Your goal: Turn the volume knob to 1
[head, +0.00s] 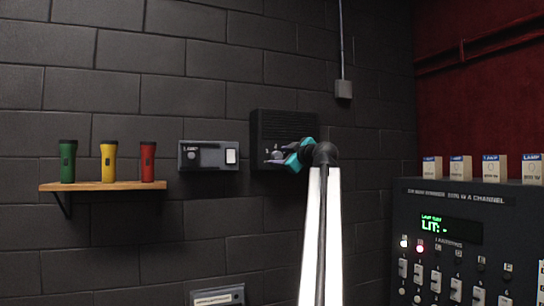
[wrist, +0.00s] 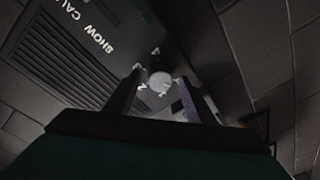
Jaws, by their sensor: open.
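The volume knob (wrist: 160,82) is a small pale round knob on the dark show call box (wrist: 75,45), with small white digits around it. In the head view the box (head: 284,124) hangs on the wall and my arm covers its lower right part. My gripper (wrist: 160,88) is open, with one finger on each side of the knob in the wrist view. I cannot tell whether the fingers touch it. In the head view my teal gripper (head: 277,158) is at the box's lower part. The knob's pointer is too small to read.
A lamp panel (head: 208,155) is on the wall left of the box. A wooden shelf (head: 100,186) holds green, yellow and red torches. A dimmer console (head: 460,225) with sliders stands at the right, with several small boxes on top. A conduit box (head: 343,89) is above right.

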